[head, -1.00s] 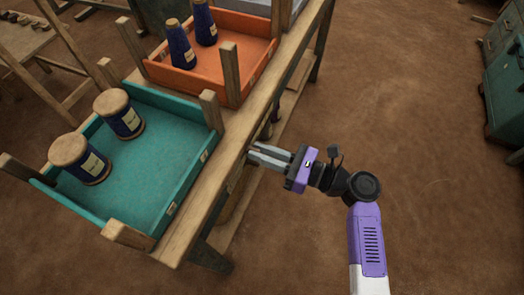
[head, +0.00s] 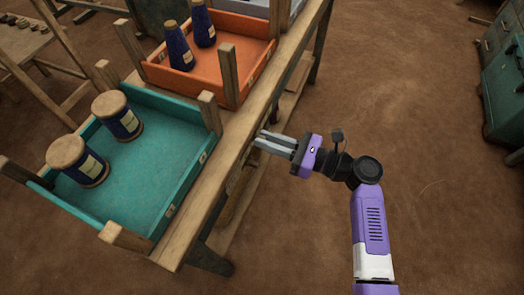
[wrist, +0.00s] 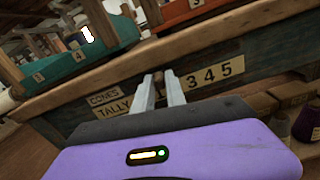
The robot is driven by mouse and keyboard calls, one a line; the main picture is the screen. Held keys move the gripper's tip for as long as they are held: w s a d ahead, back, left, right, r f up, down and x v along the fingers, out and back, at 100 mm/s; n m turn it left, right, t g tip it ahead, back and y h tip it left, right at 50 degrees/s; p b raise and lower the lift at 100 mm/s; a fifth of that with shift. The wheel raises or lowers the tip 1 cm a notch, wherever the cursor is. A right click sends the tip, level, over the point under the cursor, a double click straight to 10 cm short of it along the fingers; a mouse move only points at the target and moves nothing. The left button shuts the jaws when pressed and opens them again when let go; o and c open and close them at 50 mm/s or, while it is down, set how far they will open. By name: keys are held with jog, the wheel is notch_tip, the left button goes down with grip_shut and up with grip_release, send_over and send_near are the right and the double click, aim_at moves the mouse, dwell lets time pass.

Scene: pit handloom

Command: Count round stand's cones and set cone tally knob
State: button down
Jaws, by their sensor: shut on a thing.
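My gripper (head: 262,141) is at the front side of the wooden table. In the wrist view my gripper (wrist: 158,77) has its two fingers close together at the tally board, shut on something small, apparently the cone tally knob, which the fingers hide. A plate reading CONES TALLY (wrist: 108,100) is left of the fingers. A scale plate showing 3, 4 and 5 (wrist: 211,72) is to their right. The knob's setting cannot be read. Two dark blue cones (head: 179,47) stand in an orange tray (head: 240,55). No round stand can be made out.
A teal tray (head: 150,170) with two blue-wound wooden spools (head: 118,117) is at the near end of the wooden table (head: 180,240). Wooden posts stand at the tray corners. A green cabinet (head: 503,90) is at the right. The brown floor between is clear.

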jog(key=w, duration=0.1)
jog(key=w+d, duration=0.1)
jog(key=w, duration=0.2)
jog(key=shift+w+d+f+b, duration=0.1)
jog(key=shift+w+d+b, duration=0.05)
jog(key=shift+d+b, duration=0.15)
jog(key=c, duration=1.3)
grip_release()
jog(key=shift+c, duration=0.2)
jog(key=v, duration=0.8)
jog(key=shift+p, duration=0.45)
